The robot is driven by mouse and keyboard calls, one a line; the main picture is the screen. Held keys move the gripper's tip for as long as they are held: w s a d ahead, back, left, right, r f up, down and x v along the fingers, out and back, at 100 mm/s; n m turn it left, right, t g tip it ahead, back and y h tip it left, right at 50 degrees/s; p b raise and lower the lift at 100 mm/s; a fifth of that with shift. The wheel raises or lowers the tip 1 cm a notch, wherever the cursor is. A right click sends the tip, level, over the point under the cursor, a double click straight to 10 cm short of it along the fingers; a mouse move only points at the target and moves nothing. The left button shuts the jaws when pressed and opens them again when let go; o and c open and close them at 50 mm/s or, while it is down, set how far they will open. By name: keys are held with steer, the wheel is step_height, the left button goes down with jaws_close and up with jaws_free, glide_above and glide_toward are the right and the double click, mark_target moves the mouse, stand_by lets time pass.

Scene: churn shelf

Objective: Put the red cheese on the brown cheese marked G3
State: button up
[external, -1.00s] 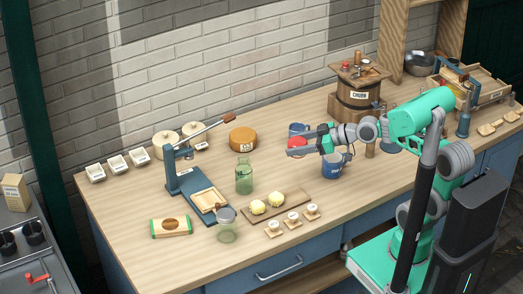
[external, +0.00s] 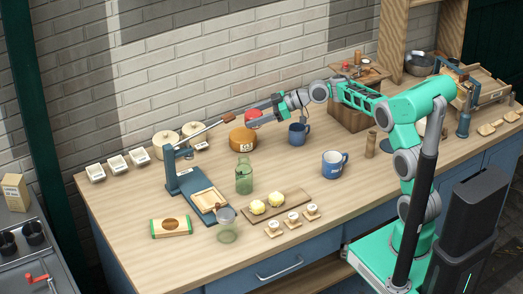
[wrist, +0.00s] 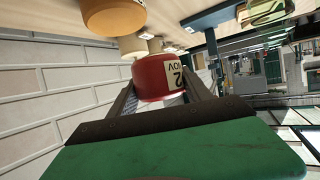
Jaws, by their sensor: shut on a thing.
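The red cheese (external: 254,117) is a small round with a pale label; it also shows in the wrist view (wrist: 153,85), between the two fingers. My gripper (external: 259,113) is shut on it and holds it in the air above the table's back part. The brown cheese (external: 241,138) is a wider orange-brown round on the table with a small label, too small to read. In the external view it appears just below and left of the red cheese. In the wrist view the brown cheese (wrist: 112,16) shows apart from it at the upper left.
A press with a long lever (external: 206,133) stands left of the brown cheese, its handle end close to my gripper. Two pale cheeses (external: 166,140) sit behind it. A green glass jar (external: 244,178) stands in front. Blue mugs (external: 333,164) are to the right. The brick wall is behind.

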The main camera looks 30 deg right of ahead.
mark_target(246, 139)
steer(key=w+f, duration=0.1)
steer(key=f, duration=0.1)
steer(key=w+a+f, duration=0.1)
steer(key=w, duration=0.1)
steer(key=shift+f, duration=0.35)
step_height(246, 139, down, 3)
steer(key=shift+w+f+p, duration=0.1)
steer(key=shift+f+p, duration=0.1)
steer(key=shift+p, duration=0.25)
steer(key=shift+f+b, duration=0.3)
steer(key=shift+b, duration=0.05)
steer(key=o, duration=1.5)
steer(key=shift+r, duration=0.1)
steer(key=shift+r+p, duration=0.35)
steer(key=shift+p, duration=0.1)
steer(key=b+v, duration=0.1)
steer(key=v, duration=1.1)
steer(key=shift+f, duration=0.1)
